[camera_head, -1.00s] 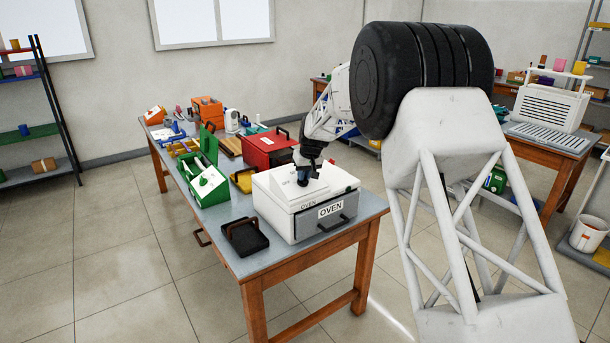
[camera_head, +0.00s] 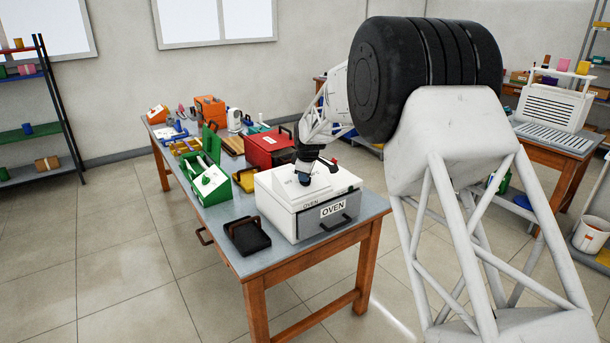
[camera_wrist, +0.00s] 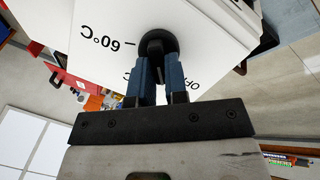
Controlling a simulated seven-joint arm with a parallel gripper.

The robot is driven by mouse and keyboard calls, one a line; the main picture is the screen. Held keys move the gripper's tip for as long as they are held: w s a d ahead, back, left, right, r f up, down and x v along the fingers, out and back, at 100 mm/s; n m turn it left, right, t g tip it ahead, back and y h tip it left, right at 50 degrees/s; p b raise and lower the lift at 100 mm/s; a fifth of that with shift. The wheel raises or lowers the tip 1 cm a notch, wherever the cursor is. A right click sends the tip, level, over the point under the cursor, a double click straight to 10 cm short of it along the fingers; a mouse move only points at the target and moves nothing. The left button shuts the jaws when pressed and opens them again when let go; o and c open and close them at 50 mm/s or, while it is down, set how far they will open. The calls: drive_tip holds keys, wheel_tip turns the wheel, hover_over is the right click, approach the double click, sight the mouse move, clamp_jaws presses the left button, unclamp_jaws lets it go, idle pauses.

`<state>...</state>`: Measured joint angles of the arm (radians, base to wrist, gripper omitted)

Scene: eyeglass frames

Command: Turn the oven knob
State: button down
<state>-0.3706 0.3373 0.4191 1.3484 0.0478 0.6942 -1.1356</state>
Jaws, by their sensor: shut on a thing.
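The white oven (camera_head: 316,195) stands on the near end of the workbench, with a grey front drawer labelled OVEN (camera_head: 333,210) and a dark handle. In the wrist view the black round knob (camera_wrist: 157,42) sits on the oven's white panel (camera_wrist: 100,18), near the marking "60°C" and a partly hidden "OFF". My gripper (camera_wrist: 158,72) has its two blue fingers shut on the knob, one on each side. In the head view my gripper (camera_head: 304,176) points down onto the oven's top, and the knob is hidden behind it.
A black tray (camera_head: 246,236) lies left of the oven on the bench. A red box (camera_head: 268,148) and a green toolbox (camera_head: 208,184) stand behind it. The floor around the bench is clear.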

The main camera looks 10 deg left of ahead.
drive_tip(key=n, duration=0.5)
drive_tip(key=shift+s+n+t, duration=0.25)
drive_tip(key=shift+n+t, duration=0.15)
drive_tip(key=c, duration=1.1)
unclamp_jaws()
drive_tip(key=shift+f, duration=0.1)
drive_tip(key=shift+c, duration=0.2)
drive_tip(key=v, duration=0.7)
drive_tip(key=shift+s+d+r, duration=0.15)
drive_tip(key=shift+s+r, duration=0.05)
drive_tip(key=shift+r, duration=0.15)
